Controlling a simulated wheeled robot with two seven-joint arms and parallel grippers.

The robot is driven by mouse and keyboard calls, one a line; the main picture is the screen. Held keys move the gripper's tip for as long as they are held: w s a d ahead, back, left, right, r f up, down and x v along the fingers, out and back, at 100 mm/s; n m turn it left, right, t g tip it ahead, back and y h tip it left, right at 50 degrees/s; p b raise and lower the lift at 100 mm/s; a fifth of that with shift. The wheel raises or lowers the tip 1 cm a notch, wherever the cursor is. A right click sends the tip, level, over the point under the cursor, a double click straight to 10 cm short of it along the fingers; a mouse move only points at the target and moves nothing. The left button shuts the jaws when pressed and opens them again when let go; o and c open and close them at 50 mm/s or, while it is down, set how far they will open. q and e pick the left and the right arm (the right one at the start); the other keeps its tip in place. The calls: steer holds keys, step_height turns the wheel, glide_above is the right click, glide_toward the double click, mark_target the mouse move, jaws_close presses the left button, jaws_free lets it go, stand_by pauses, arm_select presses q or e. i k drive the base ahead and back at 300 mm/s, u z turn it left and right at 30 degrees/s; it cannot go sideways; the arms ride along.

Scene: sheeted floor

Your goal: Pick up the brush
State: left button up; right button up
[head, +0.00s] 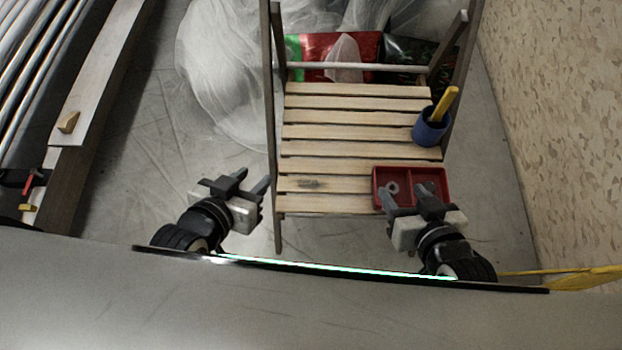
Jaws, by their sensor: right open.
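A yellow stick-like handle (446,103), which looks like the brush, stands tilted in a blue cup (430,130). The cup is on the right side of the slatted wooden shelf (340,149). The brush's lower end is hidden inside the cup. My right gripper (406,192) is open over the near edge of the red tray, below the cup in the picture and apart from it. My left gripper (252,180) is open and empty, left of the shelf's near left leg.
The red divided tray (447,186) sits on the near right of the shelf, with small ring-like parts in it. Wooden posts flank the shelf. Plastic sheeting (215,75) lies behind left. A patterned wall (560,110) stands right. Sheeted floor at left is clear.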

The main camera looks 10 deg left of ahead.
mark_target(434, 122)
steer(key=u, duration=3.25)
steer(key=k, duration=1.05)
steer(key=z, duration=2.25)
